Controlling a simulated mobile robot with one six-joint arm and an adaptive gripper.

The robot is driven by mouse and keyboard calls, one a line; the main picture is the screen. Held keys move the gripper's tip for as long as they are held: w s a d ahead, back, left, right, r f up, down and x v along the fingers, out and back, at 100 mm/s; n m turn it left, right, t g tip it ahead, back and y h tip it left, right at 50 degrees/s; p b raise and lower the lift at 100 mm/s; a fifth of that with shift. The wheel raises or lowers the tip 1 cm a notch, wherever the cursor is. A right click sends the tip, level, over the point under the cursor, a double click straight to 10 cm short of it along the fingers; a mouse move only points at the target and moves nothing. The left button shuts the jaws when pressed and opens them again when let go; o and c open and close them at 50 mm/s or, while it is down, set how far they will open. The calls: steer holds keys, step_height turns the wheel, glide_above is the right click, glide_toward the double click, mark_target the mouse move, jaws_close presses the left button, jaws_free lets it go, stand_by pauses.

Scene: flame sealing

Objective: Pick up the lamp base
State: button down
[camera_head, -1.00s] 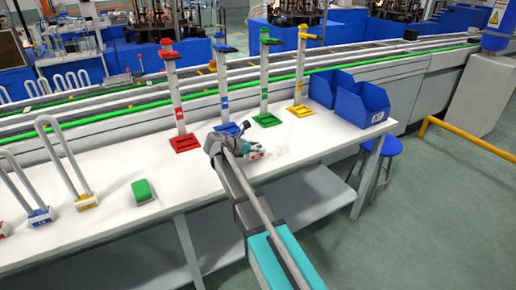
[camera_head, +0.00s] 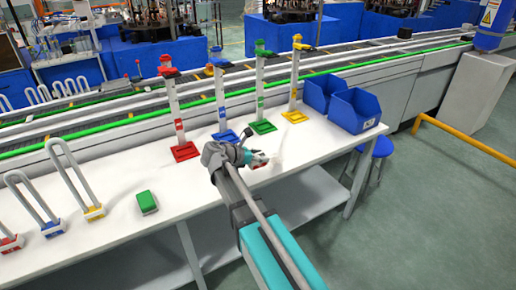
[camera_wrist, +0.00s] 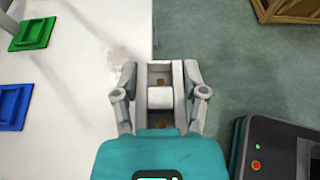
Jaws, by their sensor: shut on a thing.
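My gripper (camera_wrist: 160,95) is shut on a small white and grey piece (camera_wrist: 160,98) with orange-brown spots, seen between the two fingers in the wrist view. It appears to be the lamp base, but its full shape is hidden. In the head view my gripper (camera_head: 262,159) is over the white table's front part, right of the red stand, with its fingers toward the right. A small red patch shows at the fingers there. I cannot tell the piece's height above the table.
Red (camera_head: 186,152), blue (camera_head: 224,137), green (camera_head: 264,127) and yellow (camera_head: 295,116) stands line the table's back. Blue bins (camera_head: 355,110) are at right. A green block (camera_head: 146,202) and U-shaped tubes on coloured bases (camera_head: 95,213) stand at left.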

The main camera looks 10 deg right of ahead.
steer(key=shift+s+r+p, duration=0.15)
steer(key=shift+s+r, duration=0.15)
steer(key=shift+s, duration=0.3)
steer(key=shift+s+r+p, duration=0.15)
steer(key=shift+s+r, duration=0.1)
steer(key=shift+s, duration=0.3)
steer(key=shift+s, duration=0.1)
